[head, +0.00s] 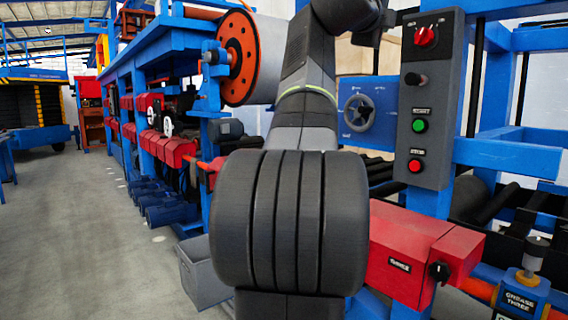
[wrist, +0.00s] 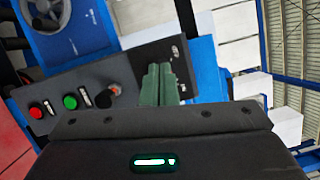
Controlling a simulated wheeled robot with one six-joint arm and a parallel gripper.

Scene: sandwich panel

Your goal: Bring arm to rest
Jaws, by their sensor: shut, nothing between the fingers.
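My arm (head: 300,110) stands up in the middle of the head view, its upper part folded out of the top of the frame. My gripper is outside the head view. In the wrist view my gripper (wrist: 159,86) has its green fingers together and empty, in front of the grey control panel (wrist: 130,72). I cannot tell whether they touch it. The panel (head: 432,100) also shows in the head view, right of my arm, with a red rotary switch (head: 426,37), a black knob (head: 415,80), a green button (head: 419,125) and a red button (head: 414,166).
A blue machine frame (head: 508,152) with rollers stands at the right, and a red box (head: 418,252) sits below the panel. A large roll with an orange disc (head: 238,55) is left of my arm. The grey floor (head: 75,240) at the left is open.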

